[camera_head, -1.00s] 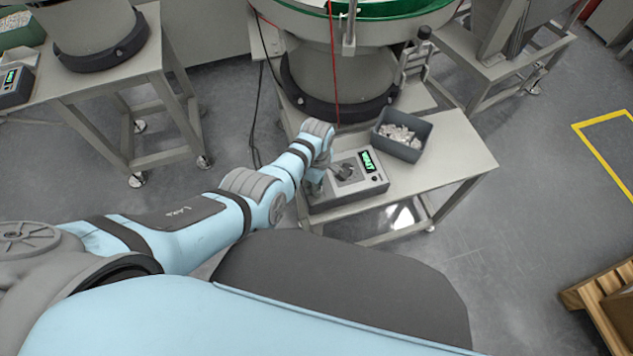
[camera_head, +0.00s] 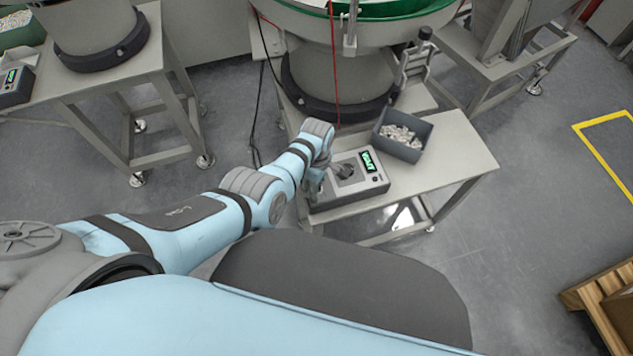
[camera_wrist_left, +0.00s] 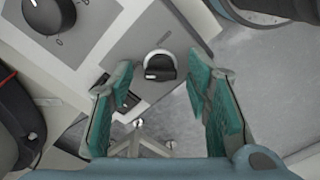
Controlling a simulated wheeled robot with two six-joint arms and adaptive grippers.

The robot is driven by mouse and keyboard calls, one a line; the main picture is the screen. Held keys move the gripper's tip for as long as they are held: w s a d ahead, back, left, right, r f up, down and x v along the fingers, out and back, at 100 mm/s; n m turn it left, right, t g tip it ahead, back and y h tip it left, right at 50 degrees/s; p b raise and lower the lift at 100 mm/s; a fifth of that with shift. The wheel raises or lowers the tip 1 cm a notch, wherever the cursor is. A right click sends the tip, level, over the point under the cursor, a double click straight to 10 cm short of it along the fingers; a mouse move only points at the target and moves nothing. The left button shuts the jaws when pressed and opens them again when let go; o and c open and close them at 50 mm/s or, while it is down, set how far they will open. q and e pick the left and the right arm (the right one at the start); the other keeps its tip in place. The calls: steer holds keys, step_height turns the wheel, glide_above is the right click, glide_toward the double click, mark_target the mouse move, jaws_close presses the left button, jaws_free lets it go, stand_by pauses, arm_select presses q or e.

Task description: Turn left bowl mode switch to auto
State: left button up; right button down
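The control box (camera_head: 350,182) stands on the front of the bowl feeder's table, with a green lit display (camera_head: 369,161) and a dark knob (camera_head: 345,172) on top. In the left wrist view, a small black selector switch (camera_wrist_left: 160,67) with a pale ring sits on the box's grey face, its white mark toward the left. My left gripper (camera_wrist_left: 163,108) is open, its green-padded fingers apart on either side of the switch's line and not visibly touching it. In the head view, my left gripper (camera_head: 314,186) is at the box's left end, partly hidden by my wrist. My right gripper is out of view.
A larger black dial (camera_wrist_left: 48,12) is at the wrist view's upper left. A grey bin (camera_head: 403,136) of pale parts stands behind the box. The feeder base (camera_head: 335,80) rises behind. Another table (camera_head: 90,75) with a feeder is at left. The table's right end is clear.

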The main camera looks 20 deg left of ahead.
arm_select(q)
steer(key=shift+r, duration=0.1)
steer(key=shift+r, duration=0.4)
step_height(320, 180, up, 11)
